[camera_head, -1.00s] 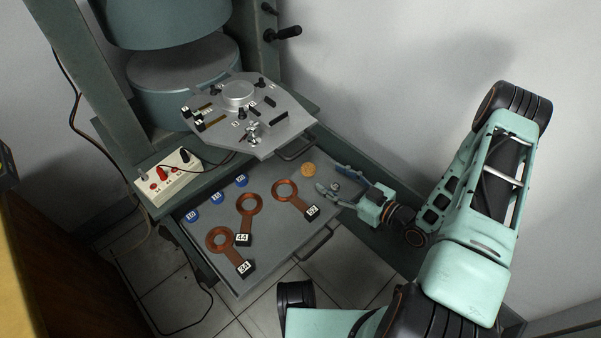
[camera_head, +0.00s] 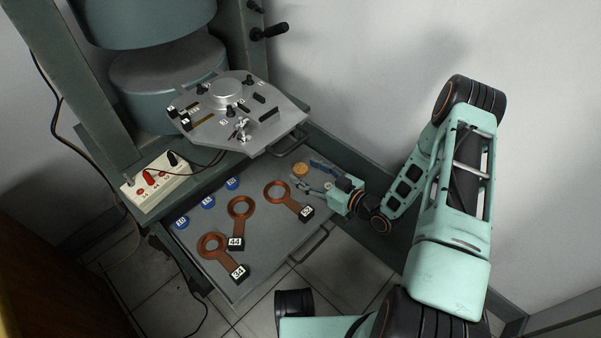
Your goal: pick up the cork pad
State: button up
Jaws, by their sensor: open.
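The cork pad (camera_head: 300,169) is a small round tan disc near the back right of the grey drawer (camera_head: 240,279). My gripper (camera_head: 302,174) reaches in from the right with its fingers spread. One finger is on the far side of the pad and the other on the near side, so the pad appears at the mouth of the open fingers. I cannot tell whether either finger touches it or how high they are above the drawer floor.
Copper coils numbered 34 (camera_head: 213,246), 44 (camera_head: 240,208) and 52 (camera_head: 277,191) lie left of my gripper. Blue discs (camera_head: 208,202) line the drawer's left side. A grey plate with fittings (camera_head: 240,110) overhangs the back. A white terminal box (camera_head: 156,180) stands at left.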

jog(key=shift+w+a, duration=0.45)
jog(key=shift+w, duration=0.1)
jog(key=shift+c, duration=0.6)
jog(key=c, duration=0.8)
jog(key=shift+c, duration=0.2)
